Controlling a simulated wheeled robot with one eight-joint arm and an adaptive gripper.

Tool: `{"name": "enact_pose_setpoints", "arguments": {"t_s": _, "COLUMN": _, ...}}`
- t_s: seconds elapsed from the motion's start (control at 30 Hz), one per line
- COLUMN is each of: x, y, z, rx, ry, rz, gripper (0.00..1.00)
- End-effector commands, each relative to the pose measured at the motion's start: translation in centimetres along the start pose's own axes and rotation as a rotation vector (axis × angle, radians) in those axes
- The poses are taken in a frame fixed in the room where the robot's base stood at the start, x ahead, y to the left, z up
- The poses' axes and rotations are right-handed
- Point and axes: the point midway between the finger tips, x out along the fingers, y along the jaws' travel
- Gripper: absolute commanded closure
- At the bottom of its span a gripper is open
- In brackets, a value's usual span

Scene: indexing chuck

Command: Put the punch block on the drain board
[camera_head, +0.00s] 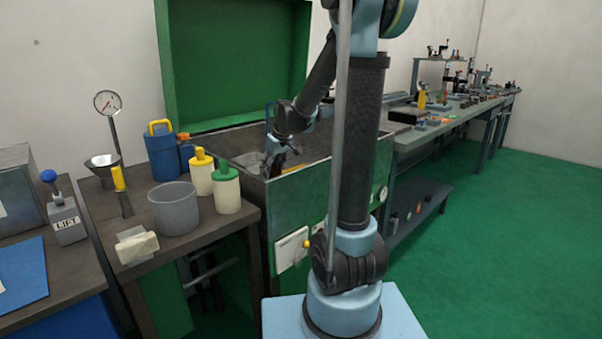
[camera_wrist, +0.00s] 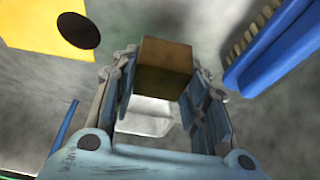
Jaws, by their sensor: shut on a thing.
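A brown block (camera_wrist: 165,66), which looks like the punch block, sits between the fingers of my gripper (camera_wrist: 160,92) in the wrist view. The fingers are shut on its two sides. In the head view my gripper (camera_head: 273,160) is down inside the open grey metal tank (camera_head: 300,203); the block cannot be made out there. A yellow plate with a dark round hole (camera_wrist: 48,28) lies at the upper left of the wrist view, apart from the block. I cannot tell for sure which thing is the drain board.
A blue brush with pale bristles (camera_wrist: 270,45) lies right of the gripper in the wrist view. A pale, shiny piece (camera_wrist: 145,118) shows between the fingers. Left of the tank, a side table holds a grey pot (camera_head: 174,210) and bottles (camera_head: 226,190). The tank walls surround my gripper.

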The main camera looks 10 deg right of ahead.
Motion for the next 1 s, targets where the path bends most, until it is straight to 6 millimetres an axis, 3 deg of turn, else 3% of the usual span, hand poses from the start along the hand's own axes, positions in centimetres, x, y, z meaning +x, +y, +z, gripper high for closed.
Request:
{"name": "enact_pose_setpoints", "arguments": {"t_s": 0.17, "x": 0.2, "y": 1.1, "z": -0.1, "rx": -0.007, "ry": 0.0, "rz": -0.002, "gripper": 1.0}}
{"name": "enact_pose_setpoints", "arguments": {"t_s": 0.8, "x": 0.3, "y": 12.9, "z": -0.4, "rx": -0.011, "ry": 0.001, "rz": -0.004, "gripper": 1.0}}
{"name": "enact_pose_setpoints", "arguments": {"t_s": 1.0, "x": 0.3, "y": 15.0, "z": -0.5, "rx": -0.012, "ry": 0.001, "rz": -0.006, "gripper": 1.0}}
